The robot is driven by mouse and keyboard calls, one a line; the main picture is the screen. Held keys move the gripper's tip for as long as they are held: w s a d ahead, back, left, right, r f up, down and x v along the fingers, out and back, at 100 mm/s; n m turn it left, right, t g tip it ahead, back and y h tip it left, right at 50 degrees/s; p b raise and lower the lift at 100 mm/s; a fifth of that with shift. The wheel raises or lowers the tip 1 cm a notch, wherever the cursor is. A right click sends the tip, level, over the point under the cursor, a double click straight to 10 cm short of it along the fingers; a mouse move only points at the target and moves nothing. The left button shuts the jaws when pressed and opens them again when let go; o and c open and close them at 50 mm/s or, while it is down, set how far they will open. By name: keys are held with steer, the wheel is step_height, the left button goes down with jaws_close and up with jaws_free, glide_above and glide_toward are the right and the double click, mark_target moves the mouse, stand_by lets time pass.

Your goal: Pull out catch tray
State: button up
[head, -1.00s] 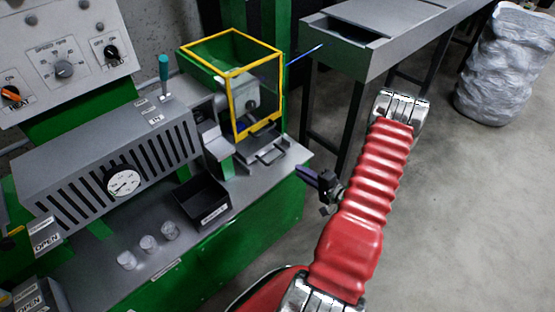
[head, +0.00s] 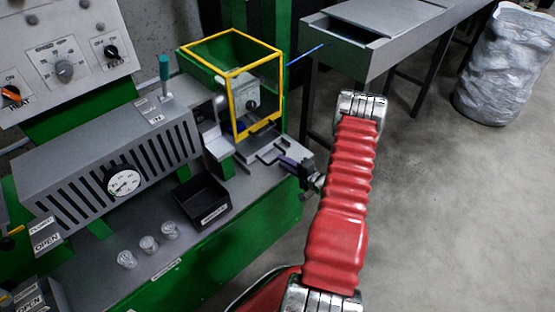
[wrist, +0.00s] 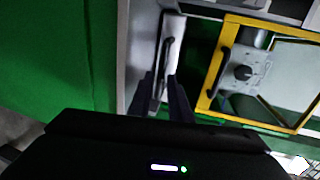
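The tray with a dark bar handle (head: 268,149) sits under the yellow-framed guard on the bench. In the wrist view the pale tray front (wrist: 177,28) carries the handle (wrist: 166,58). My gripper (head: 285,160) has reached in over the bench edge, close to the handle. In the wrist view its two dark fingers (wrist: 161,80) are apart, with the near end of the handle appearing between them. I cannot tell whether they touch it.
The yellow-framed guard (head: 230,88) stands just above the tray. A black bin (head: 203,200) and several clear cups (head: 148,244) are on the bench to the left. A grey trough (head: 375,45) with a blue cable (head: 306,52) is behind.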

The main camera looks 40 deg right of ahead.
steer(key=shift+x, duration=2.05)
jaws_close()
steer(key=shift+s+a+f, duration=0.1)
steer(key=shift+s, duration=0.05)
